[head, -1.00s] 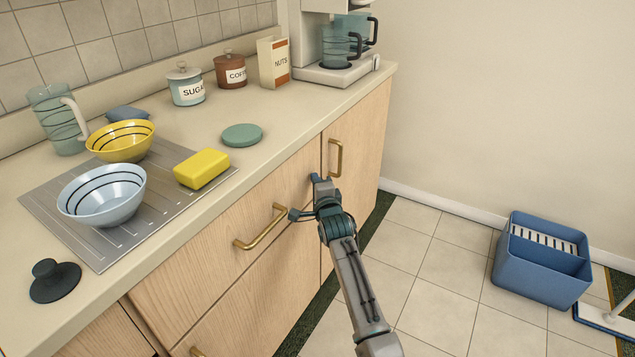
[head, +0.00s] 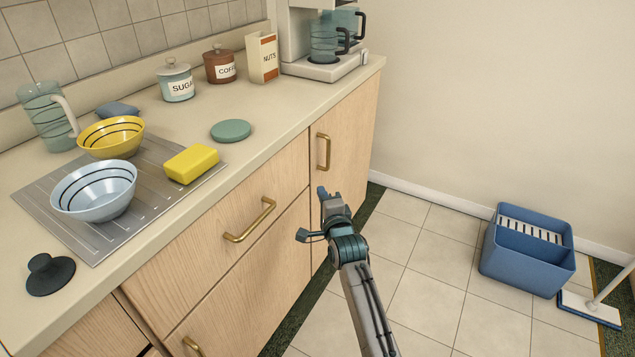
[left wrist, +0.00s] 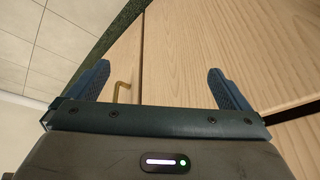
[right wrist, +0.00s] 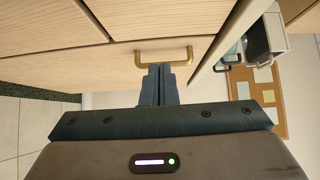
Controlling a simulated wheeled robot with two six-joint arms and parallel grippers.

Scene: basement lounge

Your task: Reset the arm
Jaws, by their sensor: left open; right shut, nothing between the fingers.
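My right gripper (head: 323,192) is in front of the wooden cabinet, to the right of the drawer's brass handle (head: 250,220) and clear of it in the head view. In the right wrist view its two fingers (right wrist: 158,84) are together and empty. A brass handle (right wrist: 164,56) shows just beyond their tips there. My left gripper is out of the head view. In the left wrist view its fingers (left wrist: 157,85) are wide apart with nothing between them, facing wooden cabinet fronts (left wrist: 200,35).
The counter (head: 255,155) holds a yellow bowl (head: 112,137), a light blue bowl (head: 94,191), a yellow sponge-like block (head: 191,163), jars and a coffee maker (head: 325,70). A blue bin (head: 528,255) and a mop (head: 590,308) stand on the tiled floor at right.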

